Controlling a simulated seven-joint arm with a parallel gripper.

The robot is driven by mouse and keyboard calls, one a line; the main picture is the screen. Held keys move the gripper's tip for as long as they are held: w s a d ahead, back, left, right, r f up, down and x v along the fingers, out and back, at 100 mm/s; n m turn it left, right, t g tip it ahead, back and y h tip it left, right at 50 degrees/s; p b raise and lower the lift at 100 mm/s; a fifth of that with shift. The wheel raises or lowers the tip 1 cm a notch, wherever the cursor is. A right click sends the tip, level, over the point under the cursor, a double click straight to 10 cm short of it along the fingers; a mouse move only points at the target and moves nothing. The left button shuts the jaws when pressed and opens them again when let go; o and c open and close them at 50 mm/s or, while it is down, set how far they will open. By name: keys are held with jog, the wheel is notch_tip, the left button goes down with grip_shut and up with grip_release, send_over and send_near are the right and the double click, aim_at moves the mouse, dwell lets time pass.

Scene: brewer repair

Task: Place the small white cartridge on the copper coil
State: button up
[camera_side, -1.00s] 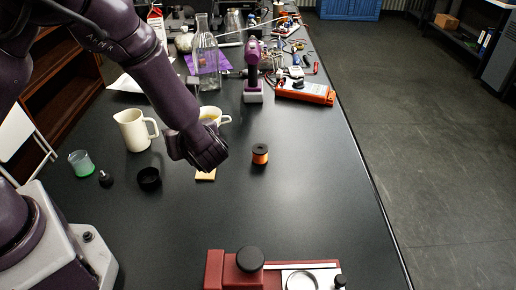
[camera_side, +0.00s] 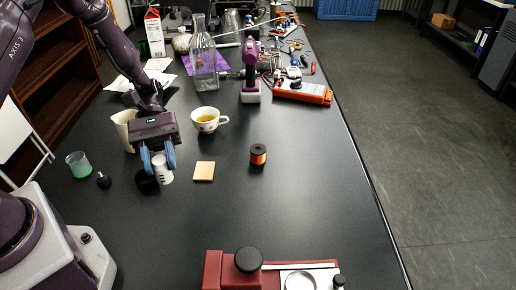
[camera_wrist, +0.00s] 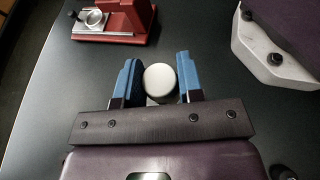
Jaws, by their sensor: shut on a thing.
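The small white cartridge (camera_side: 162,170) is upright between the blue fingers of my gripper (camera_side: 158,160), which is shut on it. In the wrist view the cartridge's round white top (camera_wrist: 160,79) shows between the fingertips of my gripper (camera_wrist: 156,78). I cannot tell whether its base touches the table. The copper coil (camera_side: 258,155), an orange-copper spool with a black top, stands upright on the table to the right of my gripper, apart from it. The coil is not in the wrist view.
A black cup (camera_side: 146,182) stands close beside the cartridge. A tan square pad (camera_side: 204,171) lies between cartridge and coil. A white cup (camera_side: 208,120) and a cream pitcher (camera_side: 124,128) stand behind. A red device (camera_side: 226,270) is at the front. The table right of the coil is clear.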

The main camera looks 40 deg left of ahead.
jog(key=w+d+r+n+t, duration=0.1)
jog(key=w+r+n+t, duration=0.5)
jog(key=w+n+t, duration=0.55)
jog(key=t, duration=0.2)
send_over(259, 149)
jog(key=shift+n+y, duration=0.25)
jog(key=shift+y, duration=0.15)
jog(key=f, duration=0.9)
jog(key=shift+s, duration=0.35)
jog(key=shift+w+f, duration=0.2)
jog(key=shift+f, duration=0.15)
jog(key=shift+w+f, duration=0.15)
jog(key=shift+f, duration=1.45)
jog(key=o, duration=0.9)
jog(key=shift+f, duration=0.1)
